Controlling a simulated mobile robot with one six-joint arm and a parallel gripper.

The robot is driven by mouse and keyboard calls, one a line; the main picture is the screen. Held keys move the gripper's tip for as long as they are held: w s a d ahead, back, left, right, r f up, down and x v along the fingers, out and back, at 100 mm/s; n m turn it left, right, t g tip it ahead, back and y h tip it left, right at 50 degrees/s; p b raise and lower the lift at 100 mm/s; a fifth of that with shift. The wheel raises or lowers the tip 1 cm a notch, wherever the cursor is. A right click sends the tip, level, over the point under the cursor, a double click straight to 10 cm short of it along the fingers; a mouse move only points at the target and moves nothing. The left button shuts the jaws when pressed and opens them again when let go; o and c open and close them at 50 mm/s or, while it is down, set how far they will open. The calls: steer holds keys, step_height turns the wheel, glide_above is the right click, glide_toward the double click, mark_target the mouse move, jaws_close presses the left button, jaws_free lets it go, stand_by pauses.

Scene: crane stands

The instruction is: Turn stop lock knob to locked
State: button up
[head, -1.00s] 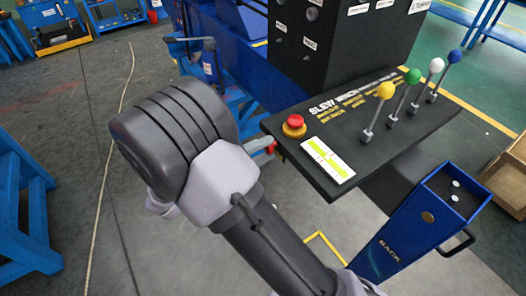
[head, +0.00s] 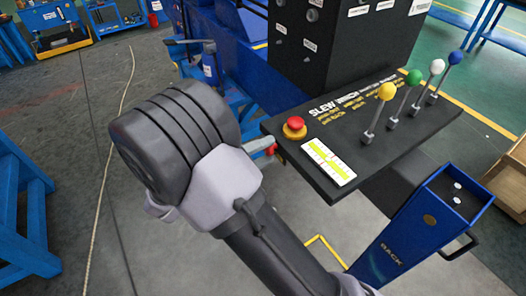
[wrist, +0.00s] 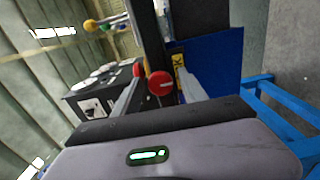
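A round red knob (wrist: 159,84) with a pale line across its face shows in the wrist view, in front of a dark post and left of a yellow label strip (wrist: 180,76). My gripper (wrist: 161,76) is open, with one grey finger on each side of the knob in this view. Whether the fingers touch it cannot be told. In the head view, my gripper (head: 262,146) is mostly hidden behind my wrist. A small red part shows at its fingertip, beside the left edge of the black console (head: 345,190). The knob's setting cannot be read.
A red push button (head: 294,126) on a yellow base stands on the console near my gripper. Levers with yellow, green, white and blue balls (head: 387,91) stand to the right. A blue box (head: 415,225) is below. Open floor (head: 70,110) lies to the left.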

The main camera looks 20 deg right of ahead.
stand_by(0.4)
steer(key=p+v, duration=0.3)
steer(key=v, duration=1.4)
steer(key=shift+a, duration=0.2)
steer(key=s+d+m+g+y+b, duration=0.1)
steer(key=s+d+g+y+b, duration=0.15)
steer(key=d, duration=0.25)
steer(key=s+d+r+m+g+y+b, duration=0.1)
steer(key=d+g+y, duration=0.15)
steer(key=d, duration=0.25)
steer(key=s+d+m+g+y+b, duration=0.1)
steer(key=s+d+g+y+b, duration=0.15)
steer(key=d, duration=0.25)
steer(key=s+m+t+y+b, duration=0.4)
steer(key=s+t+y, duration=0.3)
steer(key=y, duration=0.4)
steer(key=shift+a+f+m+t+y+b, duration=0.25)
steer(key=shift+f+m+t+y+b, duration=0.2)
steer(key=shift+b, duration=0.4)
